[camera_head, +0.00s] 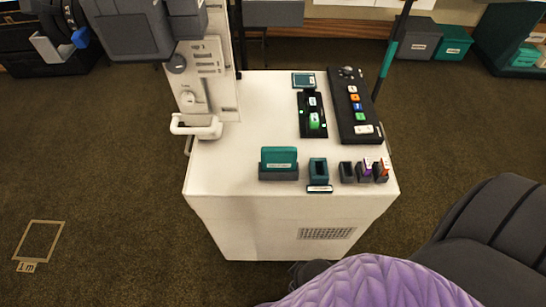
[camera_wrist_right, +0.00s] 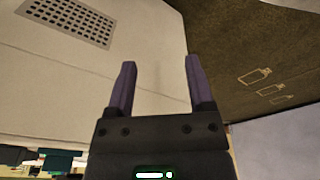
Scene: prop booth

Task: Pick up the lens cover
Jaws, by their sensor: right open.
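I cannot tell for sure which item is the lens cover. A flat teal piece with a pale label (camera_head: 279,156) stands upright in a grey holder (camera_head: 278,173) near the front of the white cabinet top. To its right is a hollow teal block (camera_head: 318,171). A small teal square (camera_head: 303,80) lies at the back of the top. My right gripper (camera_wrist_right: 159,75) is open and empty, its two purple fingers apart beside the cabinet's vented side. It does not show in the head view. My left gripper is in neither view.
The white cabinet (camera_head: 245,190) has a vent grille (camera_head: 326,233), also in the right wrist view (camera_wrist_right: 70,20). A tall instrument (camera_head: 207,80) stands at its back left. A dark button panel (camera_head: 354,105) and small grey holders (camera_head: 347,172) fill the right. The left middle of the top is clear.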

